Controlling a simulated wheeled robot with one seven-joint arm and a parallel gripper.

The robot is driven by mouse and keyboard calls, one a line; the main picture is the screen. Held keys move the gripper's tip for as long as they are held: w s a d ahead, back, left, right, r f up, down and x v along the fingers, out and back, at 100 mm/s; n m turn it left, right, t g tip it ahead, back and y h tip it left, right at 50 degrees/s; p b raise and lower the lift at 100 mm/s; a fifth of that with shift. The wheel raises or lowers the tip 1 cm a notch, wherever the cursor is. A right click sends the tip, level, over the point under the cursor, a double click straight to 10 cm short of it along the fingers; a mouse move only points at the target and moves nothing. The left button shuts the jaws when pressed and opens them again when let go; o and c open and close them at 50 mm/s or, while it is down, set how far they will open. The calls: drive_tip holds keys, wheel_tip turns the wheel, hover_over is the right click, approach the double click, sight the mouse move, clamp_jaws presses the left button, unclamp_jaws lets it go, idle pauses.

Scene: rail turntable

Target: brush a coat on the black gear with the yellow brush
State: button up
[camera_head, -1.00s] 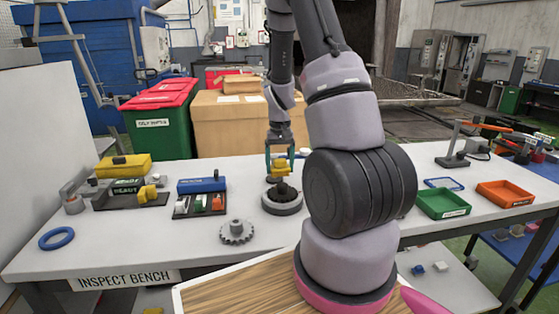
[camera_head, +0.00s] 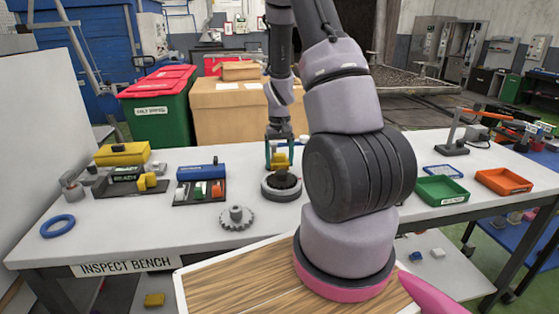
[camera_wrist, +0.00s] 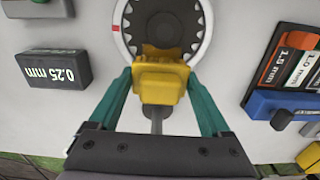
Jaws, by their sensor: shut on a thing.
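The black gear (camera_head: 286,181) sits on a round grey turntable (camera_head: 283,195) on the bench. In the wrist view the gear (camera_wrist: 170,22) lies inside the turntable's pale marked ring (camera_wrist: 121,30). My gripper (camera_head: 279,158) is over the gear, pointing down. Its two green fingers are shut on the yellow brush (camera_wrist: 160,82), which also shows in the head view (camera_head: 280,159).
A grey gear (camera_head: 237,218) lies left of the turntable. A blue-topped gauge holder (camera_head: 201,172), a yellow box (camera_head: 122,153) and a blue ring (camera_head: 57,226) are further left. Green (camera_head: 441,191) and orange (camera_head: 504,181) trays stand right of my arm.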

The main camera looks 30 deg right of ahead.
drive_tip(key=shift+f, duration=0.6)
idle(0.3)
drive_tip(key=shift+s, duration=0.15)
drive_tip(key=shift+s+a, duration=0.1)
drive_tip(key=shift+s, duration=0.15)
drive_tip(key=shift+w, duration=0.15)
idle(0.5)
drive_tip(key=shift+w, duration=0.25)
drive_tip(key=shift+s, duration=0.25)
drive_tip(key=shift+s, duration=0.2)
drive_tip(key=shift+w, duration=0.25)
idle(0.5)
